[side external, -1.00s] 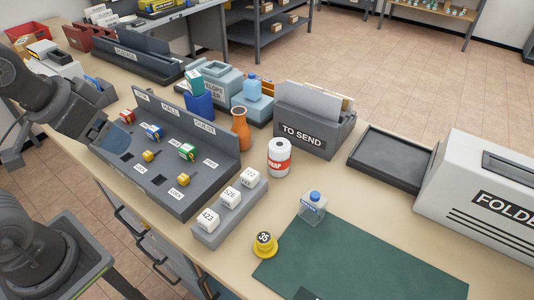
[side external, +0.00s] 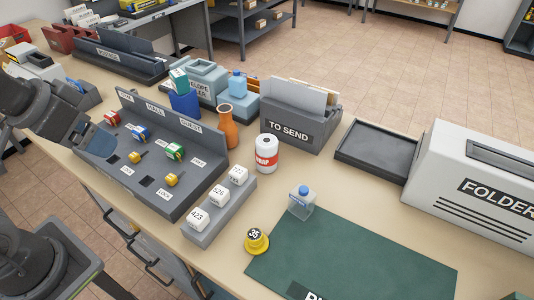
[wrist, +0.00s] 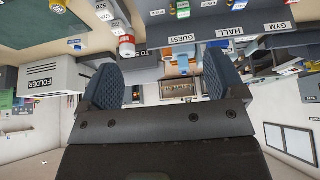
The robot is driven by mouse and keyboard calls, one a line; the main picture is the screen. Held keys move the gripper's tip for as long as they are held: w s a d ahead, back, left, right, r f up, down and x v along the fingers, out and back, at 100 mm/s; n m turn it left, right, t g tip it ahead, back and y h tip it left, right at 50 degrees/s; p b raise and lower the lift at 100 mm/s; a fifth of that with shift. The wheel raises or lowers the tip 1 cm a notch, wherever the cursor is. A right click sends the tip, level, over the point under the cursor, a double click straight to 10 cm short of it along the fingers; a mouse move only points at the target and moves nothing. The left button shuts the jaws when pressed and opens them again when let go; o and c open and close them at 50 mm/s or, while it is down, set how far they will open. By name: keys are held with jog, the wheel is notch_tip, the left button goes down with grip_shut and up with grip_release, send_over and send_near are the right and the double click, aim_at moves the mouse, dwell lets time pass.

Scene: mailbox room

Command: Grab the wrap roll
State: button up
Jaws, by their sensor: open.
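The wrap roll (side external: 266,154) is a white cylinder with a red band, standing upright on the tan table in front of the "TO SEND" box. It also shows in the wrist view (wrist: 126,46), upside down and small, beyond the left finger. My gripper (side external: 106,140) is at the left of the side view, above the left end of the grey key board, well away from the roll. In the wrist view my gripper (wrist: 160,84) has its two dark ribbed fingers spread wide with nothing between them.
The grey board (side external: 150,168) with coloured keys and a block of numbered white cubes (side external: 217,205) stand between my gripper and the roll. A clear blue-capped bottle (side external: 302,203) and yellow stamp (side external: 256,240) stand nearer the front.

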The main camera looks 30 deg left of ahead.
jog(key=w+d+r+m+g, duration=0.1)
jog(key=w+d+r+m, duration=0.2)
jog(key=w, duration=0.4)
jog(key=m+g, duration=0.5)
jog(key=m, duration=1.1)
send_over(266, 150)
jog(key=w+a, duration=0.2)
notch_tip(266, 150, down, 10)
jog(key=shift+w+f, duration=0.15)
jog(key=shift+f, duration=0.3)
notch_tip(266, 150, down, 13)
jog(key=shift+w+d+f, duration=0.1)
jog(key=shift+d+f, duration=0.05)
jog(key=c, duration=1)
